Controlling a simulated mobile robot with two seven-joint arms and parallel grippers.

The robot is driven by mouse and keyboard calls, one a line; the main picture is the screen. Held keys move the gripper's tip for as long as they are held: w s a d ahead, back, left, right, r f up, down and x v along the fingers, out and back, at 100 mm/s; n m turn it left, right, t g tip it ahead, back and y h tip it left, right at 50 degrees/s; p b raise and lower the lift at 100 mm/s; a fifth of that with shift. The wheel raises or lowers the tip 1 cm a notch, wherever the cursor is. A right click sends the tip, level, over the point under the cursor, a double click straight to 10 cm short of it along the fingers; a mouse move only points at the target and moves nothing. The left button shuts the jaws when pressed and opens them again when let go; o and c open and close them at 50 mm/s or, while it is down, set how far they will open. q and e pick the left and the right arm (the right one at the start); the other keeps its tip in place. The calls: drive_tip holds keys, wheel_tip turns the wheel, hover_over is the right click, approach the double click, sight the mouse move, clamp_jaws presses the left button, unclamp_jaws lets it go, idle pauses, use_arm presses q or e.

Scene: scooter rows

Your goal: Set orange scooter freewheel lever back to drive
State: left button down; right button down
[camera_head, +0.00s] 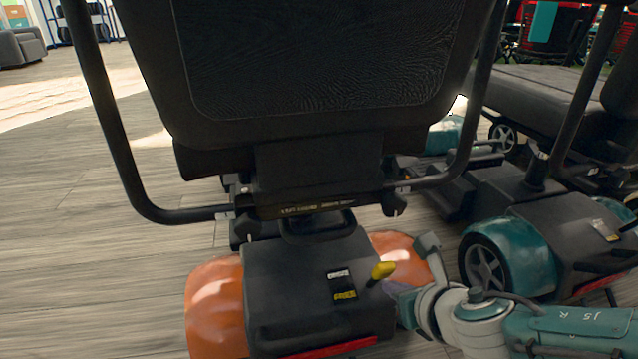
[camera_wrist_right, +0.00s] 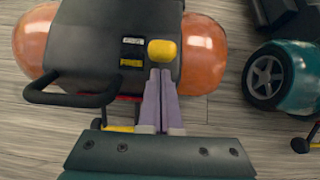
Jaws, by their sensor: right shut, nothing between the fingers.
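The orange scooter (camera_head: 212,305) stands in front of me, seen from behind, with orange fenders and a dark rear cover. Its yellow-tipped freewheel lever (camera_head: 382,270) sticks up at the right side of the cover, beside a small label plate (camera_head: 342,286). In the right wrist view the yellow lever knob (camera_wrist_right: 162,52) is just beyond the fingertips. My right gripper (camera_wrist_right: 160,72) is shut and empty, its tips close to the knob; I cannot tell if they touch. In the head view the right gripper (camera_head: 398,290) is low beside the lever, partly hidden. My left gripper is not in view.
A teal scooter (camera_head: 525,255) stands close on the right, behind my right arm. The orange scooter's seat back (camera_head: 320,60) and black armrest tubes (camera_head: 115,150) overhang the cover. Open wooden floor (camera_head: 90,230) lies to the left.

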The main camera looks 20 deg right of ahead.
drive_tip(key=shift+w+d+r, duration=0.1)
drive_tip(key=shift+w+r, duration=0.3)
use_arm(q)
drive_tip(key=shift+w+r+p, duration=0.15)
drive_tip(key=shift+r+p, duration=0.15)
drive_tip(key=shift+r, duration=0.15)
use_arm(e)
drive_tip(key=shift+r, duration=0.1)
